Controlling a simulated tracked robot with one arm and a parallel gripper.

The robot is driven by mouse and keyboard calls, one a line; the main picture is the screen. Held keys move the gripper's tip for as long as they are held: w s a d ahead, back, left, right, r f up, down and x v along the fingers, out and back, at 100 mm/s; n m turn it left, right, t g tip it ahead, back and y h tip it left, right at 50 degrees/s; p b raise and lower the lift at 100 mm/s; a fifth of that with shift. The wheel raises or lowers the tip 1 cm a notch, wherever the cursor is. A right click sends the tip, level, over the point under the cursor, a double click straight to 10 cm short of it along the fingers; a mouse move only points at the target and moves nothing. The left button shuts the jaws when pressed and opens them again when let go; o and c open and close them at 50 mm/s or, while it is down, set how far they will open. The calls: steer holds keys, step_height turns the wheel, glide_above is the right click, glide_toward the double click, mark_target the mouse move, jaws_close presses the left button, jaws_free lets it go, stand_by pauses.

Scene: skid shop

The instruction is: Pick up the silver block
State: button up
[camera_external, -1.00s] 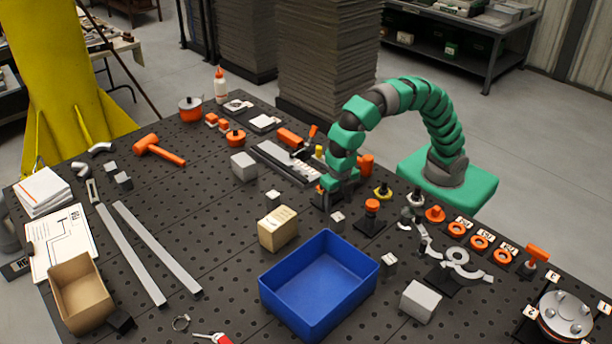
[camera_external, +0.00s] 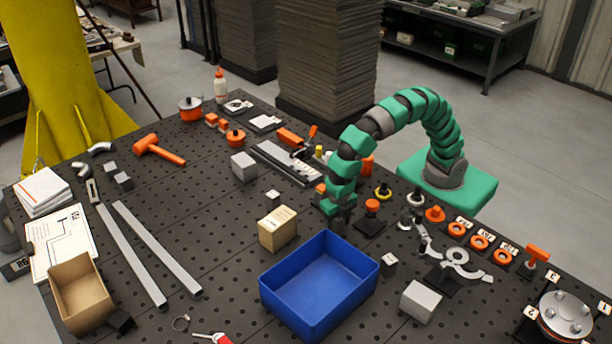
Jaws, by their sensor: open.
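My gripper (camera_external: 338,219) points down just behind the far right corner of the blue bin, low over the table. Its jaws are open, and whether a block is between them is hidden. Several silver-grey blocks are in view, and I cannot tell which one the task names. A small one (camera_external: 273,197) stands left of my gripper, behind the tan box. Another small one (camera_external: 389,260) is at the bin's right side. A larger grey block (camera_external: 243,166) is farther back, and another (camera_external: 420,301) lies at the front right.
The blue bin (camera_external: 284,296) stands empty close in front of my gripper. A tan box (camera_external: 278,228) is to its left. An orange-topped knob (camera_external: 371,206) stands close on the right. Orange rings (camera_external: 479,242) lie farther right.

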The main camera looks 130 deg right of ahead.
steer(key=c, duration=1.2)
steer(key=shift+r, duration=0.1)
steer(key=shift+w+r, duration=0.1)
steer(key=shift+r, duration=1.65)
steer(key=s, duration=0.5)
steer(key=s+r, duration=0.1)
steer(key=s, duration=0.4)
steer(key=s+a+p, duration=0.1)
steer(key=s, duration=0.5)
steer(key=shift+a+r, duration=0.1)
steer(key=shift+r, duration=0.1)
steer(key=w+a+r+m+p, duration=0.2)
steer(key=w+r+m+p, duration=0.1)
steer(key=w+m+p, duration=0.2)
steer(key=w+a+r+m+p, duration=0.1)
steer(key=w+r+m+p, duration=0.2)
steer(key=w+m+p, duration=0.3)
steer(key=w+m, duration=0.3)
steer(key=m, duration=0.2)
steer(key=shift+w+a+r, duration=0.25)
steer(key=shift+a+r, duration=0.1)
steer(key=shift+a, duration=0.05)
